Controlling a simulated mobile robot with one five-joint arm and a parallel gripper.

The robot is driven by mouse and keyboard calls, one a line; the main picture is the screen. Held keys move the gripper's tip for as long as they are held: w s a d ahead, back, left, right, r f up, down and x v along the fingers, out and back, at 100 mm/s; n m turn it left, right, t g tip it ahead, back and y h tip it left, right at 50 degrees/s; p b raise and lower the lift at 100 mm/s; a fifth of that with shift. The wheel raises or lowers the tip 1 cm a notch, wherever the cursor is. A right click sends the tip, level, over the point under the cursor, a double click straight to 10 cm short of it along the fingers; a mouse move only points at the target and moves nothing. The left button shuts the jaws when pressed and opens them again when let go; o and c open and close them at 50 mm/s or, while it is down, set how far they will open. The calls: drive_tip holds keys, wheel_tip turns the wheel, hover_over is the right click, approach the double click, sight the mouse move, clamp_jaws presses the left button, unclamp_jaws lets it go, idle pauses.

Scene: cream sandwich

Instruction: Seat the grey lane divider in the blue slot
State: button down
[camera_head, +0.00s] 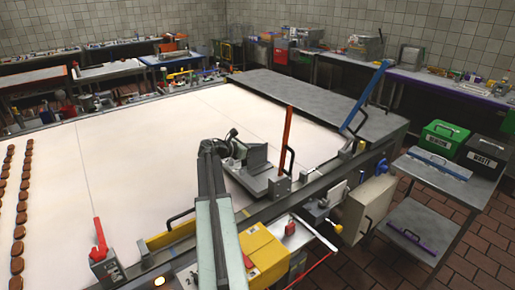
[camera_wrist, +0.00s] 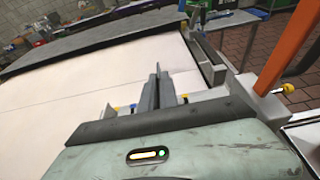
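My gripper (camera_wrist: 157,78) reaches out over the pale belt in the wrist view, its two dark grey fingers close together. I see nothing clearly held between them. In the head view my gripper is near the belt's right edge, beside a grey bracket (camera_head: 278,188) with an upright orange bar. The orange bar (camera_head: 286,140) also shows at the right of the wrist view (camera_wrist: 285,45). A blue bar (camera_head: 368,95) leans at the belt's far right corner and seems to mark the blue slot; the slot opening is not clear. I cannot pick out the grey lane divider for certain.
The wide belt (camera_head: 150,160) is mostly clear, with rows of brown biscuits (camera_head: 20,210) at its left. A red lever (camera_head: 100,235) stands at the near edge. A yellow box (camera_head: 262,252) lies beside my arm. A side table (camera_head: 450,180) holds green and dark boxes.

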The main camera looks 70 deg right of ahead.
sight(257, 166)
drive_tip(key=shift+f+b, duration=3)
drive_tip(key=shift+f, duration=0.05)
drive_tip(key=c, duration=1.5)
unclamp_jaws()
drive_tip(key=shift+c, duration=0.2)
drive_tip(key=p+v, duration=0.2)
drive_tip(key=v, duration=0.5)
drive_tip(key=shift+a+r, duration=0.1)
drive_tip(key=shift+r, duration=0.05)
drive_tip(key=shift+w+a, duration=0.15)
drive_tip(key=shift+a, duration=0.1)
